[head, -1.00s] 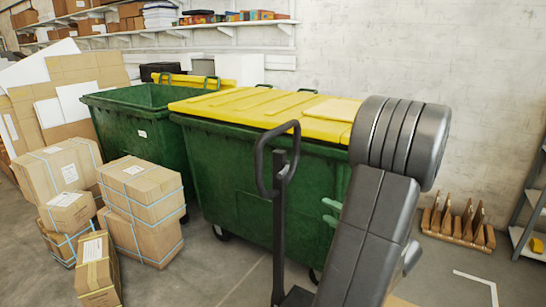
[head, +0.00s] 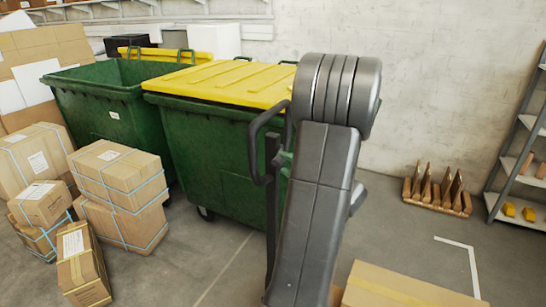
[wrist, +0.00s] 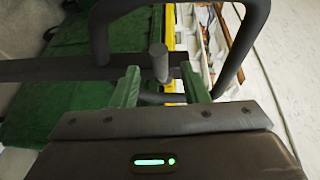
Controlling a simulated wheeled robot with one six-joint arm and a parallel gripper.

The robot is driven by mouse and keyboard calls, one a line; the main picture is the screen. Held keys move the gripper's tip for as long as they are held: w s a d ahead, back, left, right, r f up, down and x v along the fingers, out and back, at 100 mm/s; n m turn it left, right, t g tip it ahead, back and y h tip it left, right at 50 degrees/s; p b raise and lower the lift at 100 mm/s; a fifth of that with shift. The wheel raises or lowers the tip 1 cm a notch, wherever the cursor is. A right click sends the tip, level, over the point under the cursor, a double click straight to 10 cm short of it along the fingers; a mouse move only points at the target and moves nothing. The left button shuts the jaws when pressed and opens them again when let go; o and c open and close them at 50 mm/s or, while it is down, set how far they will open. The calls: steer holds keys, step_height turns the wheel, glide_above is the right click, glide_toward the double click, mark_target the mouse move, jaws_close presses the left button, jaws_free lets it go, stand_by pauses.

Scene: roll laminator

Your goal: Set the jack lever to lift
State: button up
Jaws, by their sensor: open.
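The pallet jack's dark looped handle (head: 262,145) stands upright in front of the green bin in the head view. In the wrist view the handle loop (wrist: 101,35) spans the upper part. A short grey lever (wrist: 159,62) shows inside the loop. My gripper (wrist: 160,72) is open, with its green fingers on either side of the lever's lower end in the picture. I cannot tell whether they touch it. In the head view my arm hides most of the gripper, with a bit of green finger (head: 284,160) beside the handle. The jack's lower part is largely hidden.
Green bins, one with a yellow lid (head: 228,83), stand behind the handle. Strapped cartons (head: 118,178) are stacked at left. A carton (head: 400,290) lies at bottom right. A wooden rack (head: 437,195) and grey shelf (head: 515,150) stand at right. Floor between is clear.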

steer(key=x, duration=0.6)
steer(key=shift+w+a+p, duration=0.25)
steer(key=shift+a+p, duration=0.05)
steer(key=shift+p, duration=0.05)
steer(key=shift+f, duration=0.1)
jaws_close()
